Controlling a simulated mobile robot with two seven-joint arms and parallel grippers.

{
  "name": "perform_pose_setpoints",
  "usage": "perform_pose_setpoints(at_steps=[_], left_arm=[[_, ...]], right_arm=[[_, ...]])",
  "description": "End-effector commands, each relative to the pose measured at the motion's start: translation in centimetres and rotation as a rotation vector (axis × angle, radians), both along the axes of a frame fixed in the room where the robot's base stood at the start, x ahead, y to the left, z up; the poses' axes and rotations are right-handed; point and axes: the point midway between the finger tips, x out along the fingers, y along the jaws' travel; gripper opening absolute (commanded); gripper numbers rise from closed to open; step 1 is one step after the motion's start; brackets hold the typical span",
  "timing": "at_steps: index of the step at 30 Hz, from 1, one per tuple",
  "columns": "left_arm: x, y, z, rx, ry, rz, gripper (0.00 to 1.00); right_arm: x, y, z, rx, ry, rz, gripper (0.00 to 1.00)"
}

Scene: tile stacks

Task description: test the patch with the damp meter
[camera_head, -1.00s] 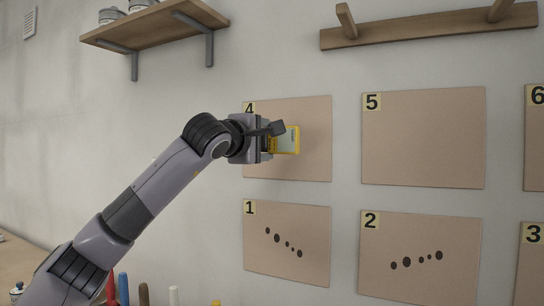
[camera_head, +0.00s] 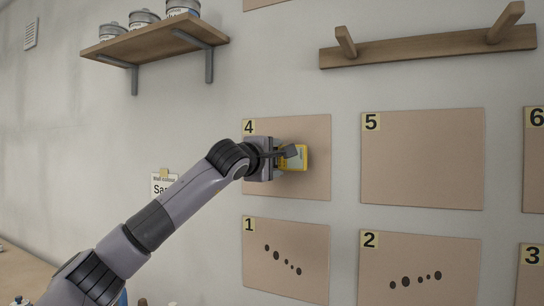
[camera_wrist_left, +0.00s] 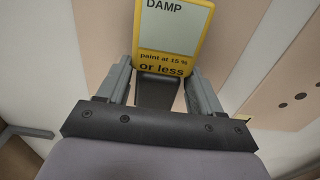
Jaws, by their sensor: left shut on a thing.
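The yellow damp meter (camera_head: 299,158) is in front of panel 4 (camera_head: 315,183), a plain tan patch on the wall. I cannot tell whether it touches the panel. My left gripper (camera_head: 279,157) is shut on the meter. In the left wrist view, the meter (camera_wrist_left: 173,55) shows between the fingers (camera_wrist_left: 159,92). Its pale face reads "DAMP", with "paint at 15 % or less" on the yellow below; its upper end is cut off. My right gripper is not in view.
Plain panel 5 (camera_head: 422,160) is to the right. Panels 1 (camera_head: 286,276) and 2 (camera_head: 420,265), with dark spots, are below. A wooden rail (camera_head: 425,46) is above right, and a shelf (camera_head: 155,40) with tins is upper left.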

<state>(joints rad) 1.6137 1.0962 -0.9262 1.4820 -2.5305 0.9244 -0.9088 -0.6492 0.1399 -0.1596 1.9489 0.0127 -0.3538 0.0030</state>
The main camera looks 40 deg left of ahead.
Motion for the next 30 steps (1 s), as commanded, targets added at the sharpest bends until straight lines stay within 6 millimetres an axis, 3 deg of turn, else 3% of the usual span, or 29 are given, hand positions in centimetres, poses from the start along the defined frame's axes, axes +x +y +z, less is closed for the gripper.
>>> perform_pose_setpoints(at_steps=[30], left_arm=[[1.1,0.3,0.1,0.001,-0.002,-0.001,0.41]], right_arm=[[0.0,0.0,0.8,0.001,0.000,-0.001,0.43]])
